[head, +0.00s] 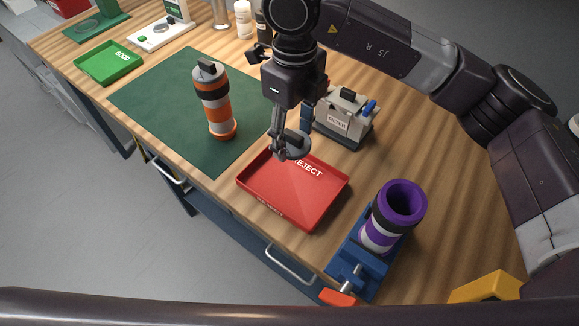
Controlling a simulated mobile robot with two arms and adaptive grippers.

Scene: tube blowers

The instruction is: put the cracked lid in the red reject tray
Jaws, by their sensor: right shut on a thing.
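My right gripper (279,150) comes down from the top of the head view and is shut on a grey round lid with a dark knob, the cracked lid (300,147). The gripper partly hides the lid, and I cannot make out a crack. The lid is over the far edge of the red reject tray (320,203); I cannot tell whether it touches the tray. The tray lies on the wooden bench, its floor empty where it shows. My left gripper is not in view.
An orange and white tube (215,110) stands on the green mat (160,110). A box marked "FILTER" (333,121) stands just behind the tray. A purple tube (400,204) sits in a blue clamp (347,266) to the right. A green "GOOD" tray (108,63) lies far left.

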